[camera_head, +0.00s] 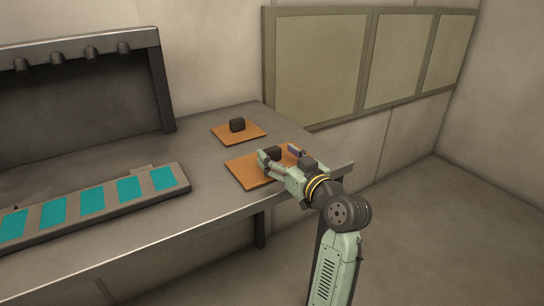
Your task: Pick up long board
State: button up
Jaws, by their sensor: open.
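A long board with a row of teal panels (110,205) lies on the left part of the grey table. Two orange-brown boards are at the table's right end: a smaller square one (222,133) at the back and a larger one (248,180) nearer the front. Each has a small dark block on it. My gripper (278,158) is open over the larger orange board, close to its dark block (272,152). The gripper and arm hide part of that board and block. I cannot tell whether the fingers touch either one.
The table (215,195) has clear surface between the teal-panelled board and the orange boards. A dark upright frame (165,90) with several knobs stands at the back left. A panelled wall (320,70) rises behind the table's right end.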

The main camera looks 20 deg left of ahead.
jog(key=shift+w+a, duration=0.5)
jog(key=shift+a, duration=0.05)
jog(key=c, duration=1.3)
jog(key=shift+r+b, duration=0.45)
jog(key=shift+r, duration=1)
jog(key=shift+s+r, duration=0.25)
jog(key=shift+s, duration=0.05)
jog(key=s+b, duration=0.1)
jog(key=s, duration=0.3)
jog(key=s+a+b, duration=0.1)
jog(key=s, duration=0.3)
jog(key=s+r, duration=0.1)
jog(key=s, duration=0.4)
jog(key=shift+s+a+b, duration=0.1)
jog(key=shift+a+b, duration=0.1)
jog(key=shift+b, duration=0.2)
jog(key=shift+s+f+b, duration=0.1)
jog(key=shift+s+b, duration=0.05)
jog(key=shift+b, duration=0.95)
jog(key=shift+s+b, duration=0.25)
jog(key=shift+b, duration=0.4)
jog(key=shift+s+a+r+b, duration=0.1)
jog(key=shift+s+r+b, duration=0.25)
jog(key=shift+s+b, duration=0.65)
